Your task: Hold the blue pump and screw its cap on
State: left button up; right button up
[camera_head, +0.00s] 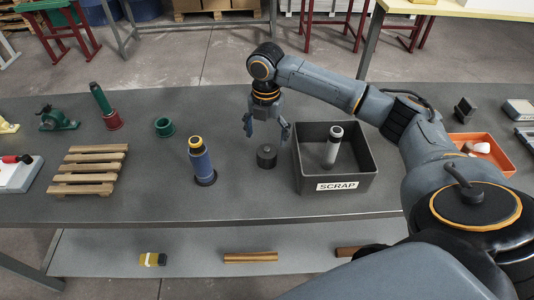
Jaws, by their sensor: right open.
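The blue pump (202,166) stands upright on the grey workbench, left of centre, in a dark round base. It has a yellow ring at its top. A short black round piece (266,158), which looks like the cap, sits on the bench to the right of the pump and apart from it. My right gripper (267,132) points down above this black piece, its fingers spread and nothing between them. My left gripper is not in view.
A dark bin (352,186) labelled SCRAP, with a grey cylinder (333,147) inside, stands right of the black piece. A wooden pallet (90,170) lies left of the pump. A green ring (164,128) is behind. An orange tray (489,140) is far right.

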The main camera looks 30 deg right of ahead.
aim_at(267, 152)
jog(key=shift+f, duration=1.5)
jog(key=shift+s+f+p, duration=0.1)
jog(key=shift+f+p, duration=0.25)
jog(key=shift+f, duration=0.05)
notch_tip(267, 152, down, 4)
jog(key=shift+r+p, duration=0.2)
jog(key=shift+p, duration=0.35)
jog(key=shift+f, duration=0.4)
jog(key=c, duration=1.3)
